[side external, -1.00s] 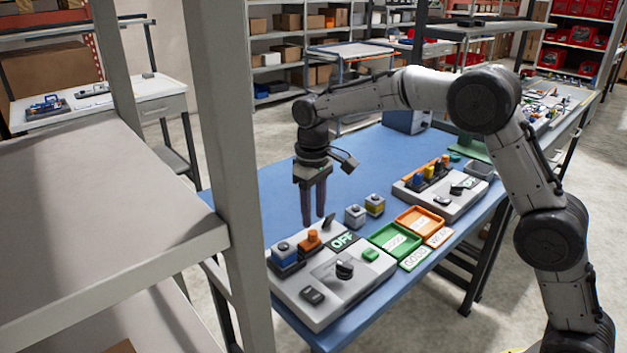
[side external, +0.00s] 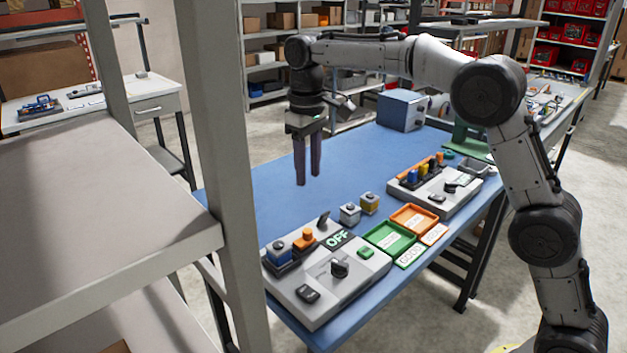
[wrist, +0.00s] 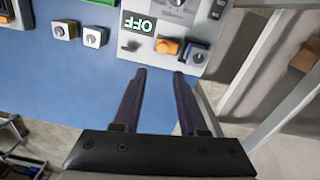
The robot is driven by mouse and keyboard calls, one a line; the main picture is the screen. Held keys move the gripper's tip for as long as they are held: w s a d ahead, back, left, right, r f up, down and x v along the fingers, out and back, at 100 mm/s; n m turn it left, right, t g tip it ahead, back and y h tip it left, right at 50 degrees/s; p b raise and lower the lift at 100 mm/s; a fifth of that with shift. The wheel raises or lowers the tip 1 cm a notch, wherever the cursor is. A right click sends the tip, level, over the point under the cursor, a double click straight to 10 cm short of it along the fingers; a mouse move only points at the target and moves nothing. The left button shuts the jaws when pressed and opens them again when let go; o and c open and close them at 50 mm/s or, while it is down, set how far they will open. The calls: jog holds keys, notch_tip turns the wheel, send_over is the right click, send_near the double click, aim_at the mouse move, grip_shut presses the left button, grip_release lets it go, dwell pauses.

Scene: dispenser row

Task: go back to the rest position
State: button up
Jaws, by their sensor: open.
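My gripper (side external: 308,184) hangs above the blue table (side external: 262,180), fingers pointing down, behind the near dispenser unit. In the wrist view its two dark fingers (wrist: 162,72) are apart with nothing between them. The near grey dispenser unit (side external: 325,290) has an OFF sign (side external: 338,238), a black knob and orange and blue parts at its left end. The OFF sign also shows upside down in the wrist view (wrist: 138,24).
Two small cubes, one grey (side external: 350,213) and one yellow (side external: 370,203), stand on the table behind the green tray (side external: 388,237) and orange tray (side external: 413,219). A second dispenser unit (side external: 435,190) stands farther right. A shelf post (side external: 222,150) rises at the left front.

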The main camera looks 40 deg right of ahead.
jog(key=s+d+r+t, duration=0.2)
jog(key=s+d+r, duration=0.1)
jog(key=s+r, duration=0.5)
jog(key=s+d+r+m+t, duration=0.1)
jog(key=s+d+r+t, duration=0.15)
jog(key=s, duration=0.85)
jog(key=s+f+t, duration=0.1)
jog(key=s+f, duration=1.2)
jog(key=s, duration=0.1)
jog(key=shift+d+m, duration=0.15)
jog(key=shift+m, duration=0.25)
